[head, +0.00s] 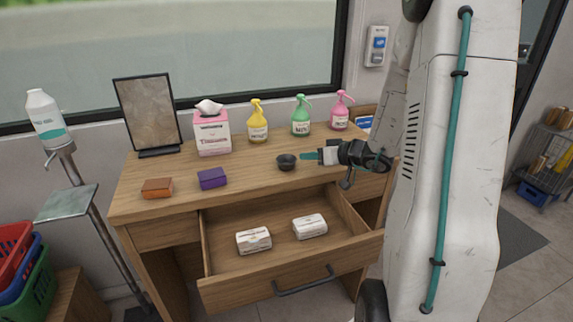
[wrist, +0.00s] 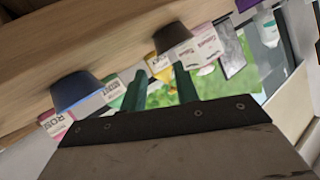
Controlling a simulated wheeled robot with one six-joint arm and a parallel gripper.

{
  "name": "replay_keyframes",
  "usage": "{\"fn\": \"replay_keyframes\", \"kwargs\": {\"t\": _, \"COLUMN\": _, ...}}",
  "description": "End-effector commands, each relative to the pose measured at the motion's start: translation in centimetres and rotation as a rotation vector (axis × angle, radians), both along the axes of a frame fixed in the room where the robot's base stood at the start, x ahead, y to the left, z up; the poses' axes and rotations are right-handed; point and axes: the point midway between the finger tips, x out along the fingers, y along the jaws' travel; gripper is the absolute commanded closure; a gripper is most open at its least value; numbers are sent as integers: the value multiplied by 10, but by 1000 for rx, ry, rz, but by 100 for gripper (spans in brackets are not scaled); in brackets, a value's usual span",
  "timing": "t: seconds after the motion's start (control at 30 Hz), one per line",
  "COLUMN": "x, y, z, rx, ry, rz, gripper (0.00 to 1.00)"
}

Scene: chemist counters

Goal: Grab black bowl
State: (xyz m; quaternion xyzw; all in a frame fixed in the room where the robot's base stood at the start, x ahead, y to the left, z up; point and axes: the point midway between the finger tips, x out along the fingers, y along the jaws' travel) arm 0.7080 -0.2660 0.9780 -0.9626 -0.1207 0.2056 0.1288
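The black bowl (head: 287,162) is small and round and sits upright on the wooden desk (head: 240,178), near its front edge above the pulled-out drawer. My gripper (head: 311,156) comes in from the right with its teal fingers pointing left, close to the bowl's right side. Whether they touch is hard to tell. In the wrist view the two fingers of my gripper (wrist: 157,88) stand apart with nothing held between them.
A purple box (head: 212,178) and an orange-brown box (head: 157,188) lie left of the bowl. A tissue box (head: 212,135), yellow (head: 257,125), green (head: 301,120) and pink (head: 340,115) spray bottles and a frame (head: 148,112) stand behind. The open drawer (head: 290,262) juts forward, holding two white packs.

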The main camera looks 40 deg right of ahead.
Motion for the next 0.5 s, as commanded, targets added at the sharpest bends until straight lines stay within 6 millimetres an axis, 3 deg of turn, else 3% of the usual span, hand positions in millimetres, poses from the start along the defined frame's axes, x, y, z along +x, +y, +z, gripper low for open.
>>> {"fn": "replay_keyframes", "kwargs": {"t": 0.5, "x": 55, "y": 17, "z": -23, "rx": 2, "ry": 1, "rz": 7, "gripper": 69}}
